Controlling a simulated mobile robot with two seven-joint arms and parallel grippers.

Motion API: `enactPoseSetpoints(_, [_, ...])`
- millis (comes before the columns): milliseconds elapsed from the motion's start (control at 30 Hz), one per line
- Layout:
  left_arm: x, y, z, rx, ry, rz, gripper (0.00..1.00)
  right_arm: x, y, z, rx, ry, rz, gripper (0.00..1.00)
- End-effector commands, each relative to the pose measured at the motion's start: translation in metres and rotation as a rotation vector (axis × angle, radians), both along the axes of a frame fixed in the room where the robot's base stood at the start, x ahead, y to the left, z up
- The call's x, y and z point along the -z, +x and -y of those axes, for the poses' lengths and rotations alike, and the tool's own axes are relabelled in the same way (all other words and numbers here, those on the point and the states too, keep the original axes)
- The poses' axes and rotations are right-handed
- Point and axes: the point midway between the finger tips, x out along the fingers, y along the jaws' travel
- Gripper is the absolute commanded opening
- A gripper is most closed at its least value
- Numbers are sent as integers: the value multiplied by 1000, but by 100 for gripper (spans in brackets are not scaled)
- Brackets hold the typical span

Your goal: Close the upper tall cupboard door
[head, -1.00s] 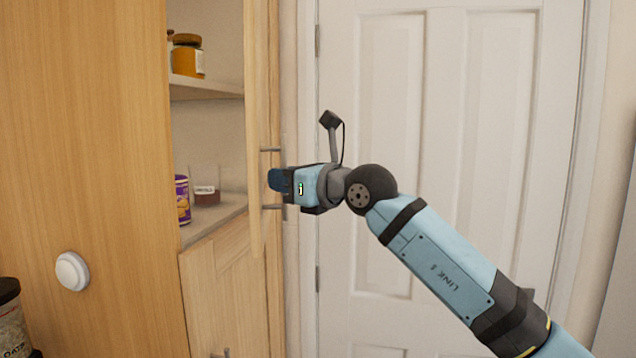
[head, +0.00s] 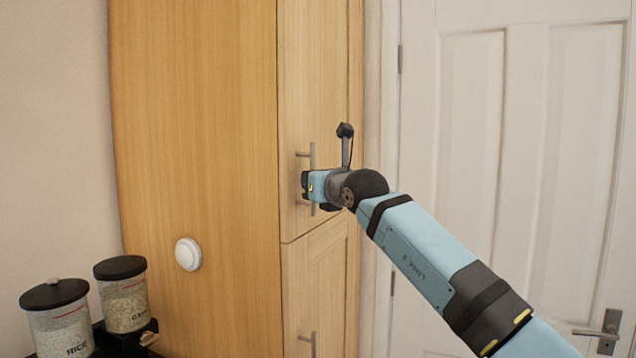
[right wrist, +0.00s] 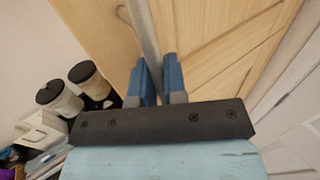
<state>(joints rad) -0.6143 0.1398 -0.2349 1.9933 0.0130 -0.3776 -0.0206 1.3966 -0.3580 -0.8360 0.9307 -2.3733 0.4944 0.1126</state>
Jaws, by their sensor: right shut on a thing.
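The upper tall cupboard door (head: 306,95) is light wood and sits flush with the cupboard front, with no opening into the shelves showing. Its vertical metal bar handle (head: 312,154) is on the front. My right gripper (head: 305,186) is at the handle, shut on it. In the right wrist view, the blue fingers (right wrist: 157,78) stand either side of the grey bar handle (right wrist: 143,30), and the base of the gripper hides its lower end. My left gripper is in neither view.
The lower cupboard door (head: 322,280) is shut below, with its own bar handle (head: 313,343). A round white knob (head: 188,254) is on the cupboard side. Jars of rice (head: 60,325) and grain (head: 123,300) stand at left. A white room door (head: 500,150) is at right.

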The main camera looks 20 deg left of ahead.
Motion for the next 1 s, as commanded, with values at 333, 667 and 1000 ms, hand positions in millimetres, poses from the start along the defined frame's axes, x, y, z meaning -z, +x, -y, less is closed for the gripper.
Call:
enactPoseSetpoints(333, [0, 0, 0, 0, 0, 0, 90, -4, -3, -3, -4, 6, 4, 0])
enactPoseSetpoints(667, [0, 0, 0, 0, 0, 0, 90, -2, -2, -3, -3, 4, 1, 37])
enactPoseSetpoints(1000, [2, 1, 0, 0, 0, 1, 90, 0, 2, 4, -2, 3, 1, 37])
